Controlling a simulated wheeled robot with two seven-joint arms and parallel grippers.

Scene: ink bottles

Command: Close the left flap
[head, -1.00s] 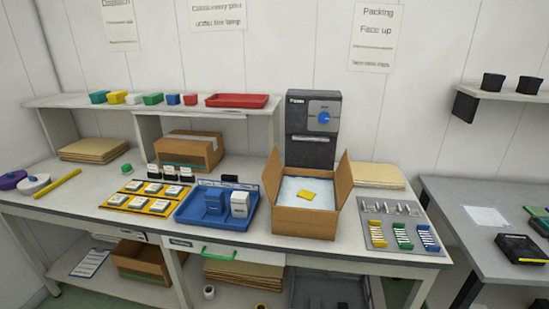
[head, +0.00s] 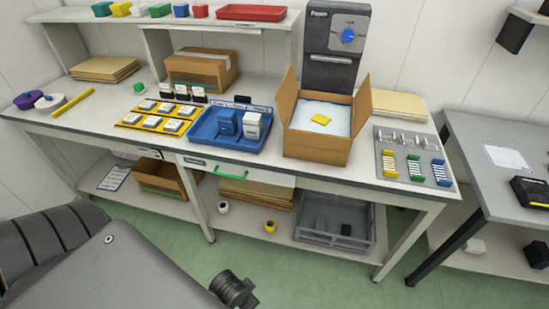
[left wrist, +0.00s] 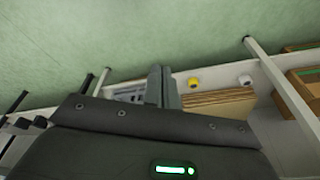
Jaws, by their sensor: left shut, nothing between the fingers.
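The open brown cardboard box (head: 315,147) stands on the workbench in the head view. Its left flap (head: 286,97) stands up and leans outward; its right flap (head: 362,105) also stands up. In the head view my grey arm shows at the lower left, apart from the box. My right gripper is in no view.
A blue tray (head: 200,137) with bottle boxes stands left of the box. A grey tray (head: 392,173) with colored racks lies at its right. A black machine (head: 333,50) stands behind it. The green floor before the bench is clear.

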